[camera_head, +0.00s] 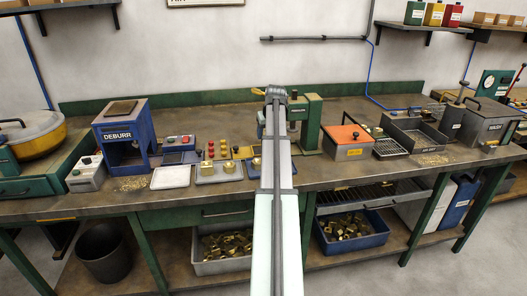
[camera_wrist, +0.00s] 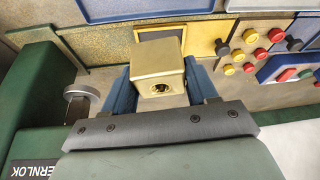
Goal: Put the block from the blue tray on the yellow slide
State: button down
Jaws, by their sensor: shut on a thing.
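A brass block (camera_wrist: 155,58) with a round hole in its face sits between the blue fingers of my gripper (camera_wrist: 158,76). The gripper is shut on it. Beyond the block in the wrist view lies the yellow slide (camera_wrist: 108,60), a flat yellow strip with a raised square frame partly covered by the block. I cannot tell how high the block is above it. The blue-rimmed tray (camera_wrist: 178,17) is at the top edge of the wrist view; the part showing is empty.
A green machine (camera_wrist: 30,100) stands close on the wrist view's left, with a metal knob (camera_wrist: 80,98). A panel of red, yellow and black pegs (camera_wrist: 250,45) is on the right. In the head view, a grey tray (camera_head: 207,181) with brass blocks and an orange-lidded box (camera_head: 346,144) flank my arm.

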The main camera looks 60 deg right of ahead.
jog(key=r+n, duration=0.1)
jog(key=n, duration=0.1)
send_over(260, 149)
jog(key=s, duration=0.1)
jog(key=shift+n+t+y, duration=0.3)
jog(key=shift+n, duration=0.2)
jog(key=shift+s+a+f, duration=0.1)
jog(key=shift+a+f, duration=0.05)
jog(key=shift+f, duration=2.3)
jog(key=shift+s+a+f, duration=0.1)
jog(key=shift+a+f, duration=0.05)
jog(key=shift+f, duration=2.3)
jog(key=shift+f, duration=0.15)
jog(key=shift+c, duration=1.6)
grip_release()
jog(key=v, duration=1.2)
